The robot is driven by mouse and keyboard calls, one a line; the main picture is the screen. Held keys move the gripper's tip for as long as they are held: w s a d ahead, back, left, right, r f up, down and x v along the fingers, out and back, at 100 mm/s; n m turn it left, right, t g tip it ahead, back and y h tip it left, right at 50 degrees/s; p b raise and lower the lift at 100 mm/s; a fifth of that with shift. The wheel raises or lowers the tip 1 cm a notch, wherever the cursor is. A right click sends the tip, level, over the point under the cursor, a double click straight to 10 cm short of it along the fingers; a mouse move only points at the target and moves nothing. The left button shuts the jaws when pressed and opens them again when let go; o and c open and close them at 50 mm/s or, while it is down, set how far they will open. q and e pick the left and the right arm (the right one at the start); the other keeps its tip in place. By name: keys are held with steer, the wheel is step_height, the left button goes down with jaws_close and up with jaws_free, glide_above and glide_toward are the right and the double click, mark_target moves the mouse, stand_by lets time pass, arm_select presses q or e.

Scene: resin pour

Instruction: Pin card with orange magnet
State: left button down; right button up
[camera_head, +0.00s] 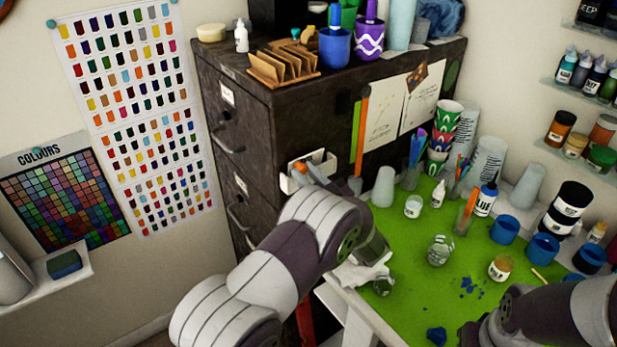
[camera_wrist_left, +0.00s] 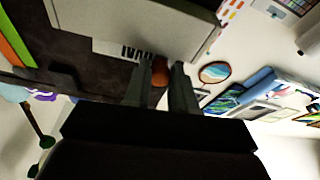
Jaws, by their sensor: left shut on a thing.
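My left gripper (camera_wrist_left: 163,66) is shut on a small orange-brown round thing, which looks like the orange magnet (camera_wrist_left: 160,75), seen between its two fingers in the left wrist view. In that view the fingers are close to a white tray (camera_wrist_left: 140,25). A pale strip with dark upside-down lettering (camera_wrist_left: 118,50) shows beside the fingers; I cannot tell whether it is a card. In the head view, my left arm reaches to the dark cabinet's side and largely hides the gripper. Two pale sheets (camera_head: 384,118) are on that side. My right gripper is out of view.
The white tray (camera_head: 322,160) is on the cabinet side (camera_head: 285,150), with orange and green strips beside it. Cups and bottles crowd the green-topped table (camera_head: 400,275) to the right. Paint bottles stand on wall shelves at right.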

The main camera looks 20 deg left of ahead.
arm_select(q)
steer(key=shift+w+a, duration=0.35)
steer(key=shift+a, duration=0.1)
stand_by(0.6)
steer(key=shift+c, duration=1.9)
jaws_free()
steer(key=s+d, duration=0.4)
steer(key=d, duration=0.1)
steer(key=shift+s+d, duration=0.2)
steer(key=shift+d, duration=0.1)
